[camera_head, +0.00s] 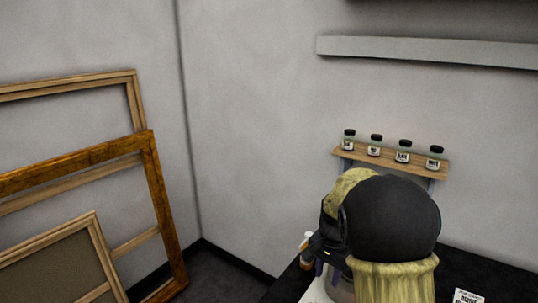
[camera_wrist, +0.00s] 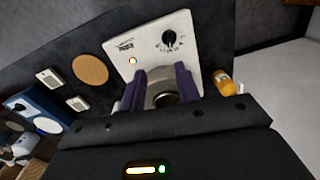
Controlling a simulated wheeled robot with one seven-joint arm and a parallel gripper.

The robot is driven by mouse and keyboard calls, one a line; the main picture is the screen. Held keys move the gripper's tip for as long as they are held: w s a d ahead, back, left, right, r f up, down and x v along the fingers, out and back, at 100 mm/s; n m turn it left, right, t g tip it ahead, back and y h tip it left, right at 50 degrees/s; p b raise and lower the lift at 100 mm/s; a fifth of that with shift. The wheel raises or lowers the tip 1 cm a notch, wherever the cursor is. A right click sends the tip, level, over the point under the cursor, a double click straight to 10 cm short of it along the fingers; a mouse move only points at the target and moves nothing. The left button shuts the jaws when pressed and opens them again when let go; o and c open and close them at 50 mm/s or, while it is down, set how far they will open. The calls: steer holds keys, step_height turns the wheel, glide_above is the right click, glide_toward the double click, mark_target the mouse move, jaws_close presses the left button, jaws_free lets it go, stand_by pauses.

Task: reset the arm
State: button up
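My gripper (camera_wrist: 161,80) shows in the wrist view with its two purple fingers spread apart. A round metallic vessel (camera_wrist: 160,101) with a dark centre lies between and below the fingers. I cannot tell whether the fingers touch it. It stands on or over a white device (camera_wrist: 150,47) with a black dial and a small lit lamp. In the head view my gripper (camera_head: 319,269) points down over the dark worktop, partly hidden by my own arm.
An orange bottle (camera_wrist: 225,83) stands right of the white device. A cork disc (camera_wrist: 90,69) and a blue device (camera_wrist: 32,107) lie to the left. Small jars (camera_head: 375,145) line a wooden wall shelf (camera_head: 350,153) behind my arm. Wooden frames (camera_head: 157,190) lean at the left.

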steer(key=s+a+f+n+t, duration=0.1)
steer(key=s+n, duration=0.7)
steer(key=s, duration=0.9)
steer(key=shift+s+a+f+t, duration=0.15)
steer(key=shift+s+f+t, duration=0.25)
steer(key=shift+f+t, duration=0.2)
